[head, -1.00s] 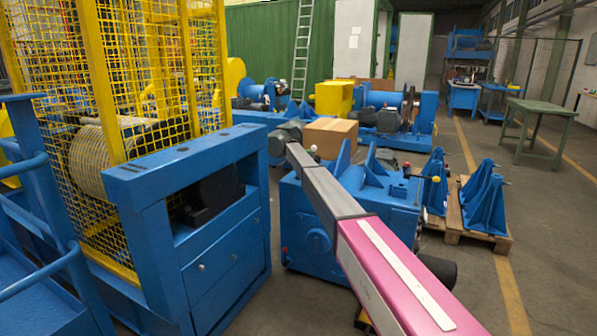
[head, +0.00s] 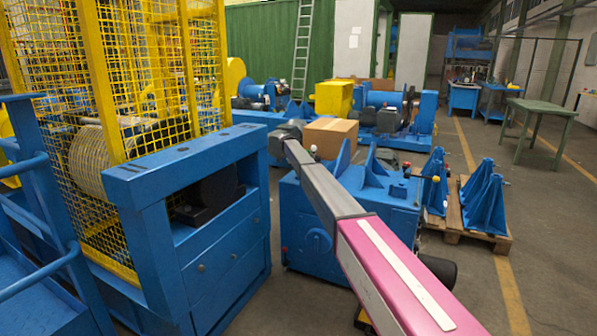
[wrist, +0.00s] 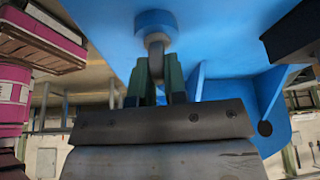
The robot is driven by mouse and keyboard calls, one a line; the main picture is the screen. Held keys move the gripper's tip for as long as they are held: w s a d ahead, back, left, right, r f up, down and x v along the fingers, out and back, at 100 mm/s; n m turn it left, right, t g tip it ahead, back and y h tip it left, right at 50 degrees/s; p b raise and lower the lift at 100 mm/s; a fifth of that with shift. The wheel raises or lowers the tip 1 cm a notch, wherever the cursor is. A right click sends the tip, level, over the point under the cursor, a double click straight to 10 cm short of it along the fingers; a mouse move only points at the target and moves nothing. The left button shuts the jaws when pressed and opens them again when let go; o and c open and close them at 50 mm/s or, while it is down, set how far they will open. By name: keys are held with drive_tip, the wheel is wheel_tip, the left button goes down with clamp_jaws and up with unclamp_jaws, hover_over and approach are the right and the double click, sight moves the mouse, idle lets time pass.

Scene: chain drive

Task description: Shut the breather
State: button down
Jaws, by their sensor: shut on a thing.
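In the wrist view, my gripper (wrist: 157,85) has its two green fingers closed around the grey stem (wrist: 155,58) of a small fitting. The fitting has a round blue boss (wrist: 155,24) against a blue painted surface (wrist: 220,35). I take this fitting to be the breather, but cannot confirm it. I cannot tell from this view how far it is shut. In the head view, my arm reaches toward the blue machine housing (head: 305,235). My gripper and the held fitting are hidden there.
A blue triangular bracket (wrist: 235,95) stands close to the right of my gripper. A pallet with blue brackets (head: 484,205) stands right of the housing. A blue frame with a yellow mesh guard (head: 150,80) stands to the left. The aisle at right (head: 550,230) is clear.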

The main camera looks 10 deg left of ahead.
drive_tip(key=shift+a+r+m+g, duration=0.15)
drive_tip(key=shift+m+g, duration=0.25)
drive_tip(key=shift+m, duration=0.7)
drive_tip(key=c, duration=1.2)
unclamp_jaws()
drive_tip(key=shift+o, duration=0.2)
